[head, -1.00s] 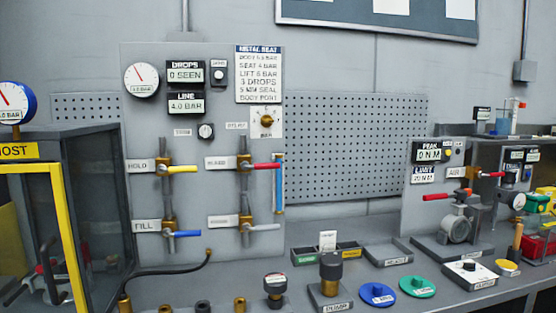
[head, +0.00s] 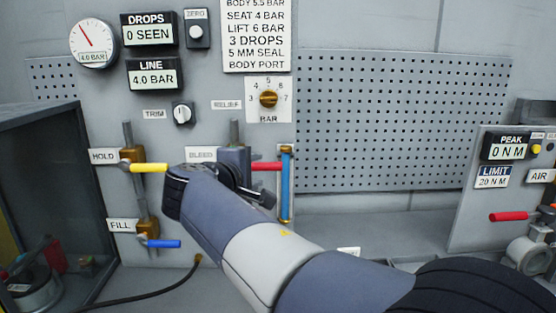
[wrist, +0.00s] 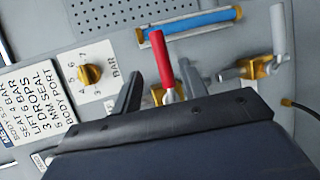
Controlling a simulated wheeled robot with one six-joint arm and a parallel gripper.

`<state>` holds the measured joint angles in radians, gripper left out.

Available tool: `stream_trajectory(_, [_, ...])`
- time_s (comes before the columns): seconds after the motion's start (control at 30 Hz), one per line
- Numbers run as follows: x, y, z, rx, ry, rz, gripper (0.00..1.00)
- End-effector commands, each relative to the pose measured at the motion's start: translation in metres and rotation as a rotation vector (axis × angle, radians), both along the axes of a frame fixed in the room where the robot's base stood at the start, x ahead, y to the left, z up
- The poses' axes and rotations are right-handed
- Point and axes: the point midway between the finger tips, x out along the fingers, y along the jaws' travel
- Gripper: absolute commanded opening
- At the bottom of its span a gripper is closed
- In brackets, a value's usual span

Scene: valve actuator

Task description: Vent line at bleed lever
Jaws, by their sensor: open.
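The bleed lever (head: 266,166) has a red handle and points right from its valve, beside the BLEED label (head: 200,154). The valve body is mostly hidden behind my gripper in the head view. In the wrist view the red handle (wrist: 160,58) stands between the two dark fingers of my gripper (wrist: 160,82). The fingers are apart, and I cannot tell whether either touches the handle. In the head view my gripper (head: 245,180) is at the bleed valve. The LINE display (head: 153,75) reads 4.0 BAR, and the DROPS display (head: 149,30) reads 0 SEEN.
A yellow hold lever (head: 150,168) and a blue fill lever (head: 164,244) are left of my arm. A blue sight tube (head: 286,185) is just right of the red handle. The relief knob (head: 268,98) is above. A white-handled lever (wrist: 279,30) shows in the wrist view.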

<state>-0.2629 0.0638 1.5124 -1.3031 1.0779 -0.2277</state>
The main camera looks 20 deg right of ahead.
Motion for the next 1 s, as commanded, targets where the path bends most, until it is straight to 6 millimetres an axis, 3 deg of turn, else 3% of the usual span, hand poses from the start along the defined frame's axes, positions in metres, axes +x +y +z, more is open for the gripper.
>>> stream_trajectory(0.5, [0.058,-0.061,-0.021,0.002,0.002,-0.002,0.41])
stream_trajectory(0.93, [0.065,-0.069,-0.024,0.003,0.001,-0.001,0.41])
stream_trajectory(1.0, [0.065,-0.068,-0.024,0.003,0.001,-0.001,0.36])
